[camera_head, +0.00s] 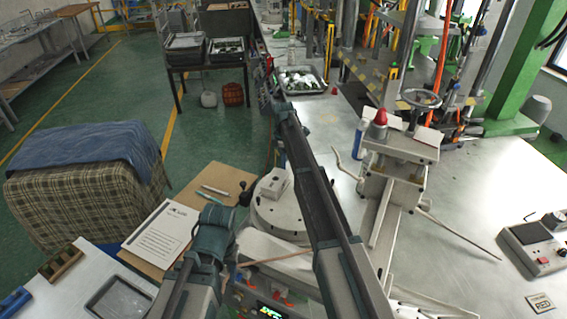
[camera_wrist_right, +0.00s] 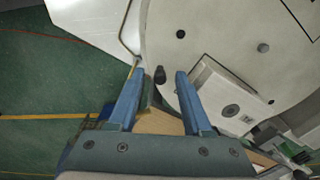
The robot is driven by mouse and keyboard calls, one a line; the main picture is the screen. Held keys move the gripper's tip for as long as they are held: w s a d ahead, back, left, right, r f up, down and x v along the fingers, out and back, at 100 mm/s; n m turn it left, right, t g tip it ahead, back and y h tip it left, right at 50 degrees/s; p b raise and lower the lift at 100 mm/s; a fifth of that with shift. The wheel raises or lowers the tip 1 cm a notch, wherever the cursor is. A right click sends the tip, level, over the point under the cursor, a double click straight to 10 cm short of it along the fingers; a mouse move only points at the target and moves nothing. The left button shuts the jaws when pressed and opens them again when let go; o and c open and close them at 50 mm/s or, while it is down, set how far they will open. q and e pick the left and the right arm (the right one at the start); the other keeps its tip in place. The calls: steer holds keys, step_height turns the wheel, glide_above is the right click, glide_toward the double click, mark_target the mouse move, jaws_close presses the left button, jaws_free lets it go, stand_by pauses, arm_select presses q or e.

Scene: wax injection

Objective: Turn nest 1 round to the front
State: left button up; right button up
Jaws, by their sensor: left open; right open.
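The round pale turntable (camera_head: 277,212) stands at the table's left edge, partly hidden behind my right arm. A pale block-shaped nest (camera_head: 273,183) sits on it; a nest block with a round hole also shows in the right wrist view (camera_wrist_right: 222,97). I cannot tell its number. A dark knob (camera_wrist_right: 160,75) stands at the disc's edge. My right gripper (camera_wrist_right: 160,74) is open, its blue fingers on either side of the knob, not closed on it. My left gripper (camera_head: 214,222) is left of the turntable and holds nothing visible; its fingers are hard to make out.
A clipboard with a printed sheet (camera_head: 163,233) and pens lies left of the turntable. A press with a handwheel (camera_head: 421,98) and a clamp fixture (camera_head: 398,160) stand to the right. A control box (camera_head: 537,243) sits at far right. A metal tray (camera_head: 301,80) lies behind.

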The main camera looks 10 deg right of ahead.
step_height(320, 180, up, 14)
steer(key=p, duration=1.3)
steer(key=shift+f, duration=0.25)
